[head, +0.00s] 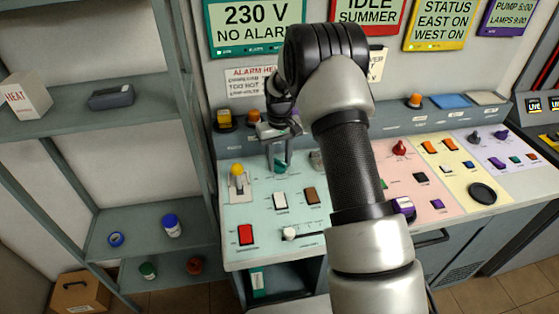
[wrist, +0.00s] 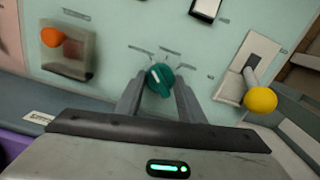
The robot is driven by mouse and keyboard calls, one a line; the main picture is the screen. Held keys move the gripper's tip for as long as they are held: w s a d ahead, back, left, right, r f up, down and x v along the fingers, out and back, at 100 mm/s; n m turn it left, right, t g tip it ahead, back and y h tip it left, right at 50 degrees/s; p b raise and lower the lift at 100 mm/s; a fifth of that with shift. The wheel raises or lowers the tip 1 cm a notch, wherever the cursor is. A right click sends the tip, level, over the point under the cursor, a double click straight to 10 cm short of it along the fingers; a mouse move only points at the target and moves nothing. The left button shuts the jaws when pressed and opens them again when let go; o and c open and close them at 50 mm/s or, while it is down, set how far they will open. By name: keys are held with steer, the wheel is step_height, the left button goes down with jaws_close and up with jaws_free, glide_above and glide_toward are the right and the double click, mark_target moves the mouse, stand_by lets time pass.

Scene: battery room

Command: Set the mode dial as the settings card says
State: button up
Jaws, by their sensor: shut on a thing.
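The teal mode dial (wrist: 160,78) sits on the pale green panel, between the two fingers of my gripper (wrist: 159,97), which is shut on it. A white pointer line shows on the dial, with small printed labels around it too blurred to read. In the head view my gripper (head: 279,138) reaches down onto the dial (head: 281,163) from above. My arm hides part of the panel to the right. A white card (head: 376,64) on the wall is mostly hidden behind my arm; I cannot tell if it is the settings card.
A lever with a yellow knob (wrist: 261,100) stands close beside the dial; it also shows in the head view (head: 237,170). An orange-knobbed control (wrist: 53,37) is on the dial's other side. A red switch (head: 246,235) and several rockers share the panel. Shelves (head: 100,110) stand at left.

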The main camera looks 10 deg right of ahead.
mark_target(280, 161)
steer(key=shift+m, duration=0.4)
steer(key=m+b, duration=0.1)
steer(key=m, duration=0.2)
steer(key=shift+m, duration=0.4)
steer(key=m, duration=0.4)
steer(key=shift+m+b, duration=0.3)
steer(key=shift+b, duration=0.1)
steer(key=m, duration=0.8)
steer(key=shift+m, duration=0.5)
steer(key=o, duration=1)
steer(key=shift+o, duration=0.2)
step_height(280, 161, up, 18)
steer(key=shift+f+p, duration=0.2)
steer(key=shift+p, duration=0.25)
